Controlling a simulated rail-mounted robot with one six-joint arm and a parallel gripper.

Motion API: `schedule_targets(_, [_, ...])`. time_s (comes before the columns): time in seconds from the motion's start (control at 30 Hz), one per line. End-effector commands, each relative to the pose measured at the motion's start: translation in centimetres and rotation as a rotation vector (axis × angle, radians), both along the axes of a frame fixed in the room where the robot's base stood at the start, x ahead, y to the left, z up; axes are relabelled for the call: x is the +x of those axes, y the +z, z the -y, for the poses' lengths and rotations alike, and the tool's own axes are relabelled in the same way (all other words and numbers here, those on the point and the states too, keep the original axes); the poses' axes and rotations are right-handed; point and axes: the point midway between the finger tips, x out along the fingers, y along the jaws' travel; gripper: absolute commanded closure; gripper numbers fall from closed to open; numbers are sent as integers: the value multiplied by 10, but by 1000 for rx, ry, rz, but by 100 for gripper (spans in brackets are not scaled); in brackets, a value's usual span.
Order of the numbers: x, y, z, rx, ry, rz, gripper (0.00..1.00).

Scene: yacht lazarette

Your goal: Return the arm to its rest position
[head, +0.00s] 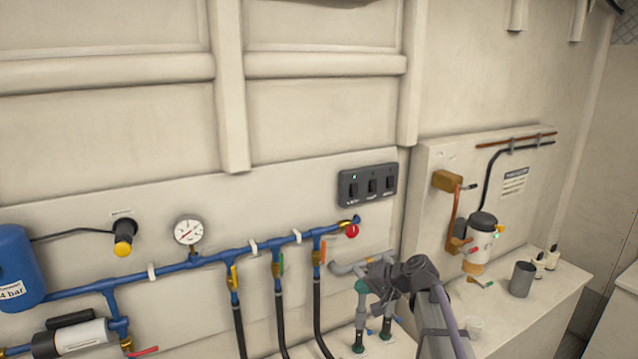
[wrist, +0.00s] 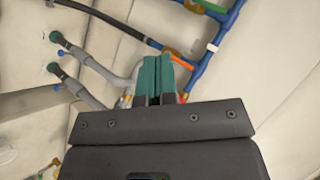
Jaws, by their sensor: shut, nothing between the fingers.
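My gripper (wrist: 153,78) shows in the wrist view with its two green fingers together and nothing between them. In the head view my dark grey arm and gripper (head: 362,286) are at the lower right of centre, in front of the grey pipes. The fingertips are apart from the bench as far as I can see, but I cannot tell how near they are to the pipes behind them.
A blue pipe (head: 205,260) with coloured valve levers and black hoses runs along the wall. A switch panel (head: 368,185) is above my arm. Grey pipes (wrist: 95,85) lie close by. A filter (head: 480,238) and grey cup (head: 522,279) are at right.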

Motion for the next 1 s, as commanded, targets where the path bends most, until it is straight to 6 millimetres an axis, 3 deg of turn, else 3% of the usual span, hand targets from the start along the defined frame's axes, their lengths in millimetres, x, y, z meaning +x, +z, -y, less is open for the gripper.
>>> schedule_targets(0.03, [-44,-51,-3,-121,50,-70,100])
schedule_targets(0.1, [-97,-101,4,-309,110,-184,100])
schedule_targets(0.2, [-173,-167,23,-578,166,-341,100])
schedule_targets(0.3, [-237,-222,41,-805,194,-446,100])
schedule_targets(0.33, [-248,-233,44,-847,199,-454,100])
schedule_targets(0.47, [-254,-252,35,-869,221,-441,100])
schedule_targets(1.0, [-251,-246,32,-867,225,-435,100])
